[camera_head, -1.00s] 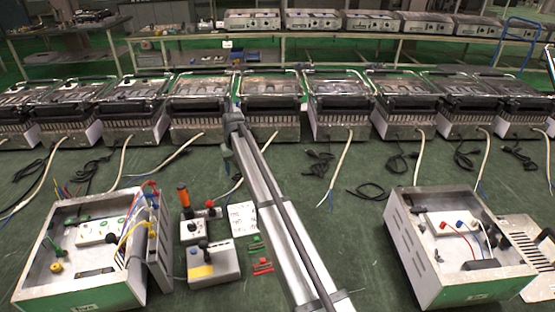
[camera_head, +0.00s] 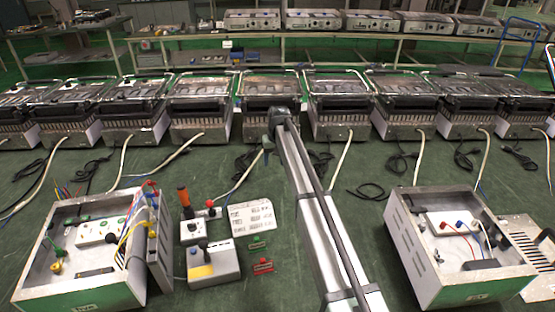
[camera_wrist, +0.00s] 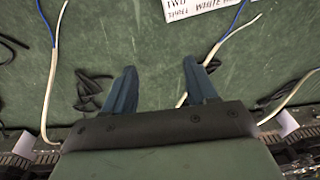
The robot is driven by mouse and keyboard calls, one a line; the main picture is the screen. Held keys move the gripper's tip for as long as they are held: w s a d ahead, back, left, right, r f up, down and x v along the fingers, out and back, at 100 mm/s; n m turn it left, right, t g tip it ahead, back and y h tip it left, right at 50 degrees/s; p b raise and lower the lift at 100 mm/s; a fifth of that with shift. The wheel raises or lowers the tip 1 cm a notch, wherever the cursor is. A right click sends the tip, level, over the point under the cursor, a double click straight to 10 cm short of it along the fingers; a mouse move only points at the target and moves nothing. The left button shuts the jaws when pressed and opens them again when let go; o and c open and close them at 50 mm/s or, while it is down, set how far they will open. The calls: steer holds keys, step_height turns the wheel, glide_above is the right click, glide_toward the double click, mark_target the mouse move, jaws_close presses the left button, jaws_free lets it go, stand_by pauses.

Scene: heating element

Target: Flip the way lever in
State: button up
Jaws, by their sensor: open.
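No part labelled as the way lever can be read in view. My gripper (camera_wrist: 160,72) is open and empty, with two blue fingers apart over bare floor. In the head view it hangs at the arm's far end, behind and to the right of these boxes, its fingers mostly hidden.
A white card with writing (camera_head: 251,218) lies beside the boxes, with small green (camera_head: 257,242) and red (camera_head: 263,266) pieces near it. Open metal housings stand left (camera_head: 80,290) and right (camera_head: 408,245). Grills line the back, their cables trailing on the floor.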

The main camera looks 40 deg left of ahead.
steer(key=shift+w+d, duration=0.4)
steer(key=shift+w, duration=0.1)
steer(key=shift+s, duration=0.1)
steer(key=c, duration=0.4)
steer(key=s+a+t, duration=0.1)
steer(key=s+a, duration=0.1)
steer(key=s, duration=0.3)
steer(key=s+a, duration=0.2)
steer(key=s, duration=0.4)
steer(key=s+a+t, duration=0.1)
steer(key=s+a, duration=0.1)
steer(key=s, duration=0.3)
steer(key=shift+s+a+r+n+t, duration=0.15)
steer(key=shift+s+r+n+t, duration=0.15)
steer(key=shift+s+n, duration=0.1)
jaws_close()
steer(key=n+t, duration=0.1)
steer(key=t, duration=0.3)
glide_toward(210, 205)
steer(key=s+a+f+v, duration=0.1)
steer(key=a+v, duration=0.1)
steer(key=v, duration=1.1)
steer(key=shift+y, duration=0.4)
steer(key=x, duration=1.2)
steer(key=d+x, duration=0.1)
steer(key=x, duration=0.6)
steer(key=shift+s+f, duration=0.15)
steer(key=shift+f, duration=0.1)
